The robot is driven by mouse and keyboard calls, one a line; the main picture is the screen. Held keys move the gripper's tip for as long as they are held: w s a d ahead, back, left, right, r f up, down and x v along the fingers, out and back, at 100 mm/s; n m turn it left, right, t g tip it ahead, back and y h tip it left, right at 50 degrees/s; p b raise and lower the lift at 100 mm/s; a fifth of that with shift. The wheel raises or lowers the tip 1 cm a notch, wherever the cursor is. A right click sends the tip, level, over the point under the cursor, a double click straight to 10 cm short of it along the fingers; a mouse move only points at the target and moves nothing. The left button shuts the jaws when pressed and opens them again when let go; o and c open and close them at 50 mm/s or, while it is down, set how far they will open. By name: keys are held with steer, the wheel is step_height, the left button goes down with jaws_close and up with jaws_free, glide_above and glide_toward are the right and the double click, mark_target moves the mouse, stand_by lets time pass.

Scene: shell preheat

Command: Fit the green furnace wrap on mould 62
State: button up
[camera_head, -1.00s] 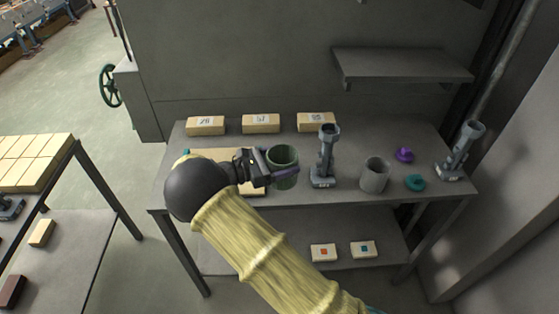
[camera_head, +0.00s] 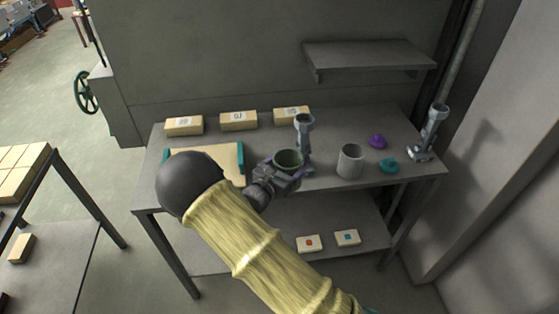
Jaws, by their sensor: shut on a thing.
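The green furnace wrap (camera_head: 289,158) is an open-topped cup shape, held upright above the front of the bench. My gripper (camera_head: 284,174) is shut on it from the near left side. A grey mould (camera_head: 304,128) with a round cup top stands just behind and right of the wrap, which hides part of its lower stem. Another grey mould (camera_head: 431,130) stands tilted in the picture at the bench's right end. I cannot read a number on either mould, so I cannot tell which is 62. Whether the wrap touches the nearer mould is unclear.
A grey cylinder (camera_head: 350,161), a purple piece (camera_head: 378,141) and a teal ring (camera_head: 389,165) sit on the bench (camera_head: 325,180). Numbered tan blocks (camera_head: 239,121) line its back. A tan board with teal ends (camera_head: 241,163) is partly behind my arm. A wall shelf (camera_head: 369,56) overhangs.

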steer(key=s+d+f+n+t+y, duration=0.1)
steer(key=s+d+f+n+y, duration=0.1)
steer(key=f, duration=0.3)
steer(key=s+d+f+n+t+y, duration=0.1)
steer(key=s+d+f+n+y, duration=0.1)
steer(key=d+f+y, duration=0.3)
steer(key=s+d+f+n+t+y+b, duration=0.1)
steer(key=d+f+n+y, duration=0.2)
steer(key=f, duration=0.3)
steer(key=shift+s+d+y, duration=0.3)
steer(key=shift+s, duration=0.1)
